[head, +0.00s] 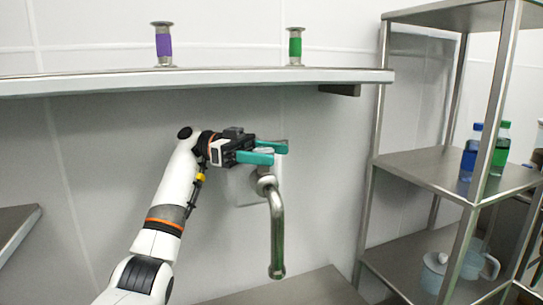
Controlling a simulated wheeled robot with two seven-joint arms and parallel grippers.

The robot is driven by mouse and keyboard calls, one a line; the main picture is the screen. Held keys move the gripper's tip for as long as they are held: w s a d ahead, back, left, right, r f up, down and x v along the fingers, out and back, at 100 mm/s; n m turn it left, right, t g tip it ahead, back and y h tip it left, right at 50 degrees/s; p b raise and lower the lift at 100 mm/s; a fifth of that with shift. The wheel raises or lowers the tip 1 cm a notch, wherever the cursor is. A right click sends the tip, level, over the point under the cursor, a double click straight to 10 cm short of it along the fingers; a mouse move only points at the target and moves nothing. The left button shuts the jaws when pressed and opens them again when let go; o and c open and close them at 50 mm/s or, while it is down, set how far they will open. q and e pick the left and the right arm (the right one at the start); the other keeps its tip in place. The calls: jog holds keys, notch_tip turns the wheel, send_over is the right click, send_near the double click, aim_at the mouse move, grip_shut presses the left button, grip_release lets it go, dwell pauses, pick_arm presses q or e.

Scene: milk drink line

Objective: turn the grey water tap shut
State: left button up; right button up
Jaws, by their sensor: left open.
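The grey water tap (276,225) sticks out from the wall below the shelf, with its curved spout pointing down. A pale plate (243,188) is on the wall behind it. My left gripper (277,152) is just above the tap's body, with its two teal fingers apart and pointing right. The fingers cover the top of the tap, so its handle cannot be made out clearly. I cannot tell whether the fingers touch it. No water stream shows below the spout. My right gripper is not in view.
A wall shelf (200,82) above holds a purple-banded item (164,46) and a green-banded item (295,46). A metal rack (425,172) at right holds a blue bottle (470,152), a green bottle (500,150) and a pale jug (436,272). A counter (290,291) lies below.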

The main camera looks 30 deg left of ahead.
pick_arm(q)
jog(key=a+b, duration=0.2)
jog(key=a, duration=0.4)
jog(key=shift+s+a, duration=0.2)
jog(key=shift+a, duration=0.15)
